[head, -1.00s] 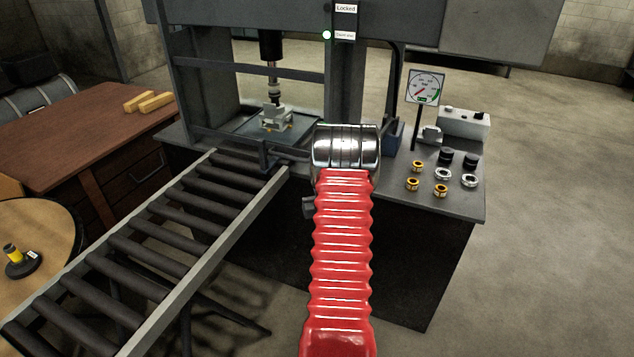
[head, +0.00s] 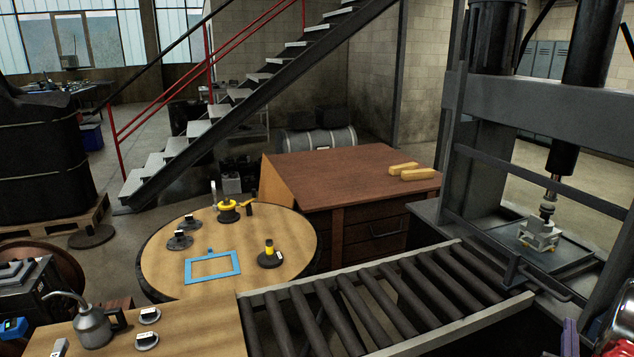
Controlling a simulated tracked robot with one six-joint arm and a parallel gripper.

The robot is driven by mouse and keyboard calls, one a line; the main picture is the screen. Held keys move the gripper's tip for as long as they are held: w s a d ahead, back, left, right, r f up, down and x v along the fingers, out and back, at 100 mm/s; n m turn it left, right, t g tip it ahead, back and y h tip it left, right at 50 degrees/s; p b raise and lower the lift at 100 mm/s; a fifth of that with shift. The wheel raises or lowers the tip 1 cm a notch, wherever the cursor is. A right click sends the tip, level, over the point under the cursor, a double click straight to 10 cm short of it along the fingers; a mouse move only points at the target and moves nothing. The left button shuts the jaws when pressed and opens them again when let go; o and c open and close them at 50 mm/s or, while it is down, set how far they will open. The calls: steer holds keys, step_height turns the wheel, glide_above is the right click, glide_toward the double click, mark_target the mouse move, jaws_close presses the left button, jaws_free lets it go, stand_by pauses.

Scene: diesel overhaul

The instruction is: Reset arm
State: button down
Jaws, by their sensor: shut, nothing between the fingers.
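Only a sliver of my own arm shows in the head view, at the bottom right corner, as part of a silver cuff and red bellows. A narrow grey-purple piece stands just left of it, and I cannot tell what it is. My gripper's fingers cannot be made out. The press (head: 522,88) stands at the right. Under its ram, a light grey block-like part (head: 540,234) sits on the press tray (head: 575,258).
A roller conveyor (head: 455,332) runs from the press toward the front left. A round wooden table (head: 290,236) holds a blue frame (head: 213,267) and small tools. Behind are a brown desk (head: 350,172) with two yellow bars and a staircase (head: 265,82). An oil can (head: 92,325) stands front left.

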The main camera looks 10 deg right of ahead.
step_height(320, 180, down, 14)
steer(key=s+m+g+y, duration=0.1)
steer(key=s+g+y, duration=0.25)
steer(key=g, duration=0.25)
steer(key=a+g+y, duration=0.3)
steer(key=a+y, duration=0.1)
steer(key=a, duration=0.3)
steer(key=s+a+r+n+y, duration=0.2)
steer(key=a+r, duration=0.8)
steer(key=a, duration=0.6)
steer(key=s+a+r+n+y, duration=0.2)
steer(key=a+r, duration=0.8)
steer(key=a, duration=0.7)
steer(key=s+a+r+n+y, duration=0.2)
steer(key=a+r+n, duration=0.3)
steer(key=a+r, duration=0.4)
steer(key=s+a, duration=0.1)
steer(key=a, duration=0.6)
steer(key=shift+s+a+r, duration=0.25)
steer(key=shift+s+r, duration=0.15)
